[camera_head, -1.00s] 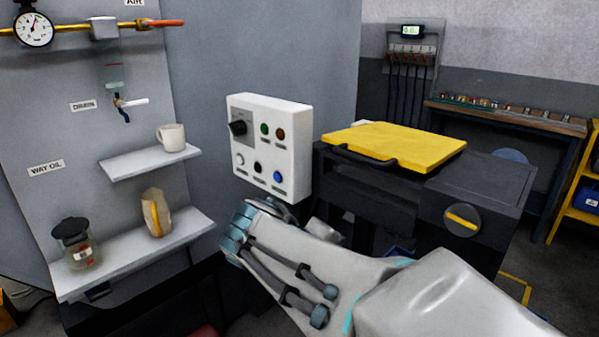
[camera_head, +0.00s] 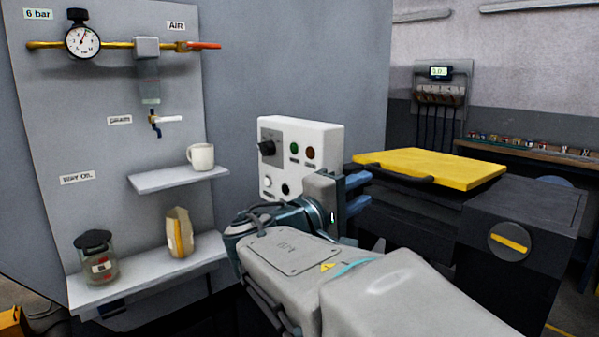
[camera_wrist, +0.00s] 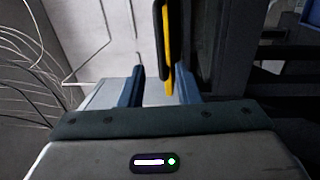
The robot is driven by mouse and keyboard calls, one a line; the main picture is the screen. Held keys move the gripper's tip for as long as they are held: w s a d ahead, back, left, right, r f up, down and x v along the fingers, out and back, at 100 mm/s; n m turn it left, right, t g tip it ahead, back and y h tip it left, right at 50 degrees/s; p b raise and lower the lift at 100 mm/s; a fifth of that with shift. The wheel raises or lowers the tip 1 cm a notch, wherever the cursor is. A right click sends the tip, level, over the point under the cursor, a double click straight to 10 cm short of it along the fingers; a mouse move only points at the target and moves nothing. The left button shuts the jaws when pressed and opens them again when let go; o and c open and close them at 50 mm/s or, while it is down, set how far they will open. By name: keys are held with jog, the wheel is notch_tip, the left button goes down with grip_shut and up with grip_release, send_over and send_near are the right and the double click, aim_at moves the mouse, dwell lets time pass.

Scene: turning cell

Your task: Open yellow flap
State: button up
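The yellow flap (camera_head: 440,167) lies flat on top of a dark machine box, with a dark bar handle (camera_head: 405,179) along its near left edge. My gripper (camera_head: 356,192) is just left of the flap, its two blue-grey fingers apart and pointing right toward it. In the wrist view the fingers of my gripper (camera_wrist: 160,88) stand open with empty space between them. The flap's yellow edge (camera_wrist: 168,45) and the dark handle (camera_wrist: 157,30) line up with that gap, ahead of the fingers. I see no contact. My wrist hides part of the box's left side.
A white control panel (camera_head: 290,150) with knob and buttons stands close behind my wrist. A round dial with a yellow bar (camera_head: 510,241) is on the box front. Left, shelves hold a mug (camera_head: 201,156), a jar (camera_head: 97,258) and a beige packet (camera_head: 179,232).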

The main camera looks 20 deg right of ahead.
aim_at(389, 176)
jog(key=x, duration=1)
jog(key=shift+w+p, duration=0.1)
jog(key=shift+p, duration=0.2)
grip_shut()
